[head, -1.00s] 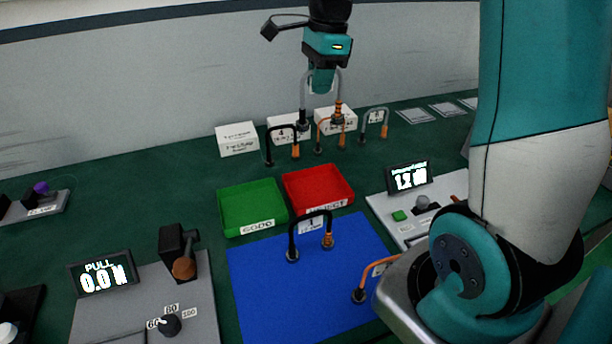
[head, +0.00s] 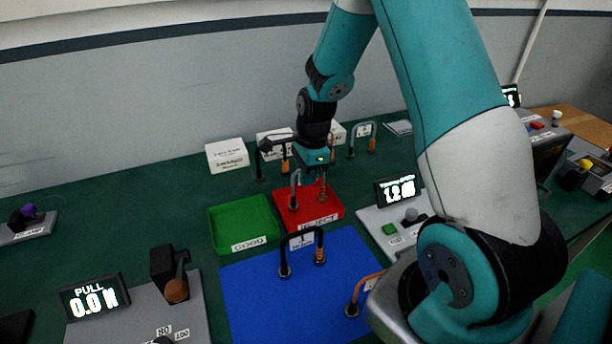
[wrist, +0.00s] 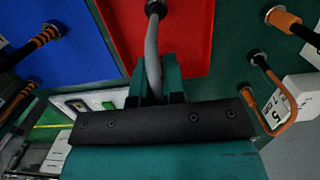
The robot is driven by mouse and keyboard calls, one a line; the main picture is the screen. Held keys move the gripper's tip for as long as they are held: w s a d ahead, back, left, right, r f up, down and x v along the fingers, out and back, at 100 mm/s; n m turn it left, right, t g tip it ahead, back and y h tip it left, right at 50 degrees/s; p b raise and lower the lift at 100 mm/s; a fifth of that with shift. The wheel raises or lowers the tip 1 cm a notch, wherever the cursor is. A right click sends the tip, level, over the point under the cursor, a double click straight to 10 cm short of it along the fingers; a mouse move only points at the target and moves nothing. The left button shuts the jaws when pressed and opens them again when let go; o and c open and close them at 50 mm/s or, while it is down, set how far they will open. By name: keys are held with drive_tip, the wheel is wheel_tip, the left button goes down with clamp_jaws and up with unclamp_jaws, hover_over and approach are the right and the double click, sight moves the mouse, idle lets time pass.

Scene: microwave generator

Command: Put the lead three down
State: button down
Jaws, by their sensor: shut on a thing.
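My gripper (head: 311,172) is shut on a grey lead (head: 295,190) with dark and orange-striped ends. The lead hangs upright over the red REJECT tray (head: 336,212); I cannot tell whether its ends touch the tray floor. No number is readable on this lead. In the wrist view the grey lead (wrist: 152,55) runs up from between the jaws of my gripper (wrist: 152,88), with the red tray (wrist: 190,40) beneath it.
The green GOOD tray (head: 245,228) is left of the red one and looks empty. A black lead tagged 1 (head: 284,258) and an orange lead (head: 353,298) stand on the blue mat (head: 255,310). Other leads and white boxes (head: 227,155) stand behind. A meter (head: 396,189) is at right.

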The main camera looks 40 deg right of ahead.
drive_tip(key=shift+f, duration=0.3)
drive_tip(key=shift+f, duration=0.15)
drive_tip(key=c, duration=1.2)
unclamp_jaws()
